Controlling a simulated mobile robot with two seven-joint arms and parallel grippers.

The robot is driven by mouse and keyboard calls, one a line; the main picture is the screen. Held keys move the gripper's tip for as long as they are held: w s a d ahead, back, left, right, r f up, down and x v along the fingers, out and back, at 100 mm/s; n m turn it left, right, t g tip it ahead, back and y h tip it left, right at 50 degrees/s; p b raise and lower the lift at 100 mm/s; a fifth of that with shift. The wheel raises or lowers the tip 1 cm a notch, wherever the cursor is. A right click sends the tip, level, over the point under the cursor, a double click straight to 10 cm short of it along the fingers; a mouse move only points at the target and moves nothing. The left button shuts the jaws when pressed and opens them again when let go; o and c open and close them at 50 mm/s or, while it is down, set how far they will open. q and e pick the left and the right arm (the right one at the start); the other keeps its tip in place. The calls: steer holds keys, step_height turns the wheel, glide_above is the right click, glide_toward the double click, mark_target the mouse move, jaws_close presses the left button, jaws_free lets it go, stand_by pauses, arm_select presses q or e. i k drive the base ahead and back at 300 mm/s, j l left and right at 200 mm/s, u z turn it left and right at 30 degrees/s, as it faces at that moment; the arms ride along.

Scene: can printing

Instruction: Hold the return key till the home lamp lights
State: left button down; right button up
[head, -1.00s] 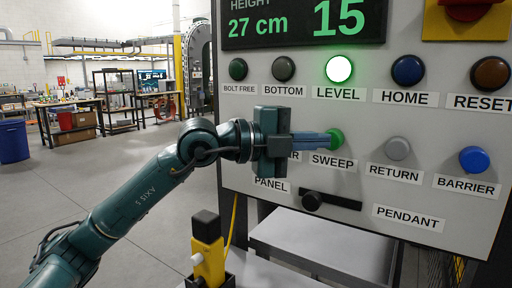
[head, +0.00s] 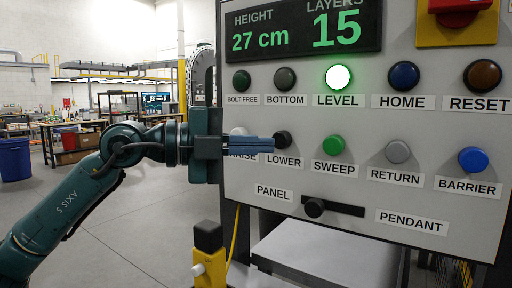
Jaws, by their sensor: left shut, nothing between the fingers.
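The grey return key (head: 397,152) sits on the panel above its RETURN label, between the green sweep key (head: 333,145) and the blue barrier key (head: 473,160). Nothing touches it. The home lamp (head: 404,75) is dark blue and unlit above its HOME label. My left gripper (head: 272,145) is shut and empty, its fingers pointing right. Its tips appear in front of or close by the black lower key (head: 283,139); I cannot tell if they touch. The fingers partly hide the raise key and its label. My right gripper is not in view.
The level lamp (head: 338,77) glows green-white. The display (head: 300,28) reads 27 cm and 15 layers. A yellow and black post (head: 208,256) stands below my left arm.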

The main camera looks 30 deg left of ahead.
mark_target(397, 151)
steer(key=k+j, duration=0.45)
steer(key=j, duration=0.25)
steer(key=k+j, duration=0.25)
steer(key=j, duration=0.1)
